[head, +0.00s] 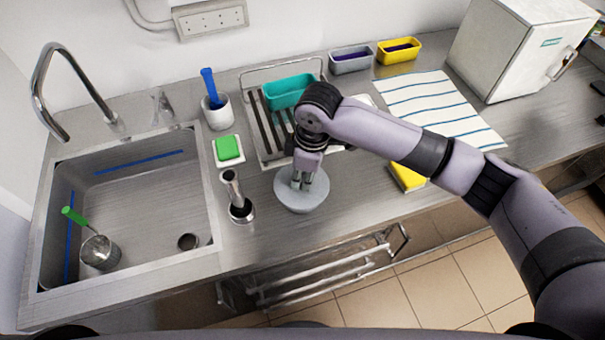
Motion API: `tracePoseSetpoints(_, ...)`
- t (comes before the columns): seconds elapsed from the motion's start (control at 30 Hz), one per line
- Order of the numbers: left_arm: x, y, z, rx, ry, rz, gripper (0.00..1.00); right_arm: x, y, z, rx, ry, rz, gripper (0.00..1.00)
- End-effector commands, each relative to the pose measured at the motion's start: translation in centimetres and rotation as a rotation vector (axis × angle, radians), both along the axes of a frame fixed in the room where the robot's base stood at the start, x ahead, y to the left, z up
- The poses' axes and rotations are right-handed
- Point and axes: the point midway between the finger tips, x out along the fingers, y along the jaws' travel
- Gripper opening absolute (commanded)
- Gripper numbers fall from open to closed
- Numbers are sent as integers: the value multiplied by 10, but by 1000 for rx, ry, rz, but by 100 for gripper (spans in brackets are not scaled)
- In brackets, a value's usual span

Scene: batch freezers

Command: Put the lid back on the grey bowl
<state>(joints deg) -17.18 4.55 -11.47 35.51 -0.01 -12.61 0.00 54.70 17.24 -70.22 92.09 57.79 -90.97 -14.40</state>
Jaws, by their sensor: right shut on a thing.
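My right gripper (301,178) points down over the grey bowl (301,208), which stands on the steel counter right of the sink, near the front edge. A round grey lid (316,188) shows at the bowl's top, under my fingers. The gripper is shut on the lid, around its middle; the fingers hide the exact grip point. The lid is over the bowl and looks about level. I cannot tell whether it rests on the rim or hangs just above it. My left gripper is not in view.
A metal tool in a holder (238,204) stands close left of the bowl. A yellow sponge (408,177) lies to the right. Behind are a dish rack (267,142) with a teal tub (290,91) and a green sponge (228,147). The sink (140,205) is at left.

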Motion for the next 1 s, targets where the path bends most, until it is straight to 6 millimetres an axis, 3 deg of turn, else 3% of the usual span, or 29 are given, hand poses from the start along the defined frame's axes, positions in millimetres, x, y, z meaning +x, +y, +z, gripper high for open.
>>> tracePoseSetpoints(0.93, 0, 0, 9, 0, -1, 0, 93, 0, 0, 0, 0, 0, 0, 0)
tracePoseSetpoints(0.97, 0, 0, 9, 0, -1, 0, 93, 0, 0, 0, 0, 0, 0, 20)
tracePoseSetpoints(1.0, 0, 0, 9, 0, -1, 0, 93, 0, 0, 0, 0, 0, 0, 22)
